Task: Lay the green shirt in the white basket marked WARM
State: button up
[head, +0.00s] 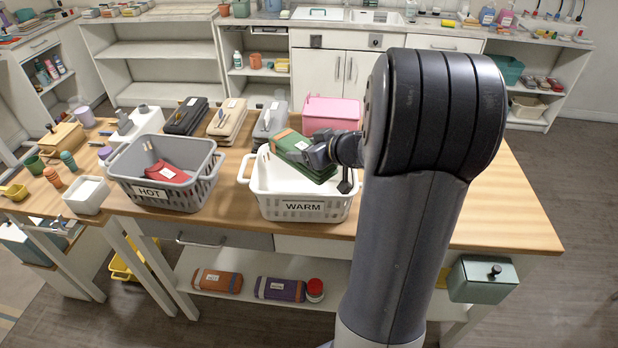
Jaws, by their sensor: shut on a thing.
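The green shirt (290,142) is a folded bundle with a brown band and a small white label. It is tilted, over the opening of the white basket (270,208) marked WARM. My gripper (318,155) is shut on the shirt's right side; the fingertips are partly hidden. The shirt's lower right end is in front of the basket's inside, and I cannot tell whether it touches the basket. The basket stands on the wooden table near its front edge, and its visible floor looks empty.
A grey basket (172,195) marked HOT, with a red cloth (182,177) inside, stands to the left. Folded bundles in black (186,116), beige (228,118) and grey (270,120), and a pink container (330,113), stand behind. My arm hides some of the table's right side.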

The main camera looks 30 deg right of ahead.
aim_at(307, 177)
notch_tip(307, 177, down, 3)
jog(key=shift+r, duration=0.15)
jog(key=shift+c, duration=0.5)
jog(key=shift+f, duration=0.25)
jog(key=shift+c, duration=1.3)
jog(key=shift+s+a+f, duration=0.1)
jog(key=shift+s+f, duration=0.2)
jog(key=shift+f, duration=0.45)
jog(key=shift+s+a+f, duration=0.1)
jog(key=shift+s+f, duration=0.2)
jog(key=shift+f, duration=0.4)
jog(key=shift+s+a+f, duration=0.1)
jog(key=shift+s+f, duration=0.2)
jog(key=shift+f, duration=0.45)
jog(key=o, duration=1.1)
jog(key=shift+a, duration=0.1)
jog(key=shift+o, duration=0.8)
jog(key=shift+w+d+f, duration=0.2)
jog(key=shift+w+f, duration=0.05)
jog(key=shift+w, duration=0.2)
jog(key=shift+w+d+f, duration=0.15)
jog(key=shift+w+f, duration=0.1)
jog(key=shift+w, duration=0.2)
jog(key=shift+o, duration=0.8)
jog(key=shift+d, duration=0.1)
jog(key=shift+o, duration=0.5)
jog(key=shift+s+r, duration=0.15)
jog(key=shift+r, duration=0.1)
jog(key=shift+p, duration=0.3)
